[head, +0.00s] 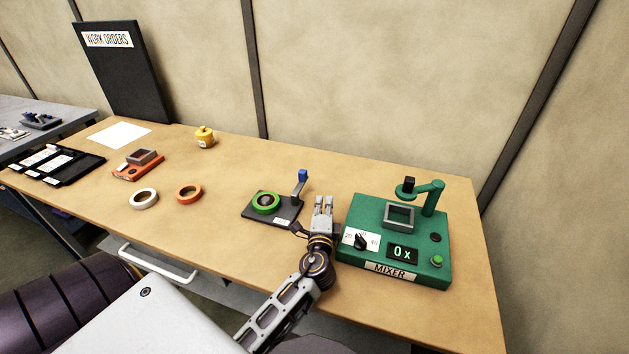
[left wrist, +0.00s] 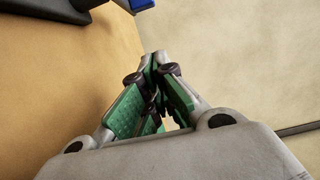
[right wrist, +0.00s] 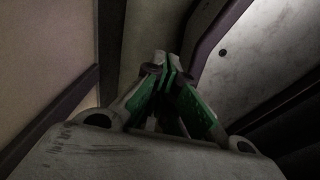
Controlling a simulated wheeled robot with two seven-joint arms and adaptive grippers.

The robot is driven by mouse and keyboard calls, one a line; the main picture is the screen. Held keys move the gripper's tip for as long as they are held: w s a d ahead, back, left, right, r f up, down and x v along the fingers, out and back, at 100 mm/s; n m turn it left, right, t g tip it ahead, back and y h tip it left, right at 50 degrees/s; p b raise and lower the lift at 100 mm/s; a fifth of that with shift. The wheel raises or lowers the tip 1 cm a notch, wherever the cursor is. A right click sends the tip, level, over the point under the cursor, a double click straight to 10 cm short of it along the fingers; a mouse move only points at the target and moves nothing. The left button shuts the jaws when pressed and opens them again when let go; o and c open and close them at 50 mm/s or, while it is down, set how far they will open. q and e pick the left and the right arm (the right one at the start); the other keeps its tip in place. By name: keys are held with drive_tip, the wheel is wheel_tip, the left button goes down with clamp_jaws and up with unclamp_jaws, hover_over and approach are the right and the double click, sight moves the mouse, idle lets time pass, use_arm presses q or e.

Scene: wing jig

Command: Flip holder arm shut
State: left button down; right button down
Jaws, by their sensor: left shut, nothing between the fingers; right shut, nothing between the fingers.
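The holder (head: 286,213) is a dark flat base on the table, with a green ring (head: 266,203) lying on it. Its grey holder arm (head: 298,187) stands raised at the back right corner and ends in a blue tip (head: 303,174). The blue tip also shows at the top edge of the left wrist view (left wrist: 142,3). My left gripper (head: 323,199) is shut and empty, just right of the raised arm and apart from it. It also shows in the left wrist view (left wrist: 154,62). My right gripper (right wrist: 164,62) is shut and empty, away from the holder.
A green mixer (head: 350,254) stands close to the right of my left gripper. White (head: 133,199) and orange (head: 178,194) rings, an orange fixture (head: 124,175) and a yellow bottle (head: 204,141) are to the left.

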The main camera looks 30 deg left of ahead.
sight(300, 181)
use_arm(q)
drive_tip(key=shift+w+a, duration=0.1)
drive_tip(key=shift+w, duration=0.1)
use_arm(e)
drive_tip(key=shift+s+a, duration=0.35)
drive_tip(key=shift+s, duration=0.15)
